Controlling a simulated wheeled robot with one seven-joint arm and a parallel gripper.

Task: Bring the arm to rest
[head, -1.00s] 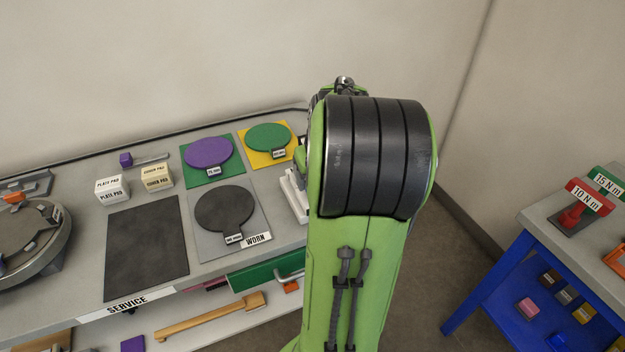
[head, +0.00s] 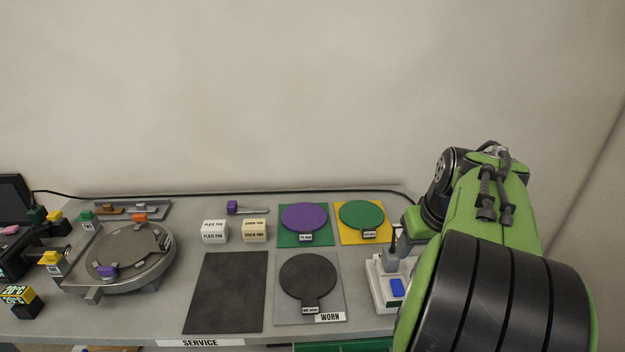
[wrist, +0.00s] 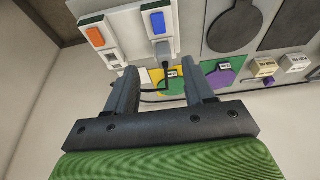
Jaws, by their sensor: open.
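My arm stands at the right of the head view, folded, with its green and black links in front of the bench's right end. My gripper (wrist: 162,88) shows in the wrist view with its two dark fingers apart and nothing between them. In the head view the gripper is mostly hidden behind my arm. Beyond the fingers in the wrist view is a white switch box (wrist: 128,38) with an orange and a blue rocker; it also shows in the head view (head: 384,292), beside my arm. I cannot tell the exact gap between fingers and box.
The grey bench (head: 150,320) holds a round plate fixture (head: 128,258), a dark mat (head: 225,292), a black disc on the WORN mat (head: 308,278), a purple disc (head: 304,218), a green disc (head: 362,215) and two pad boxes (head: 214,232). A black cable (head: 250,192) runs along the back.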

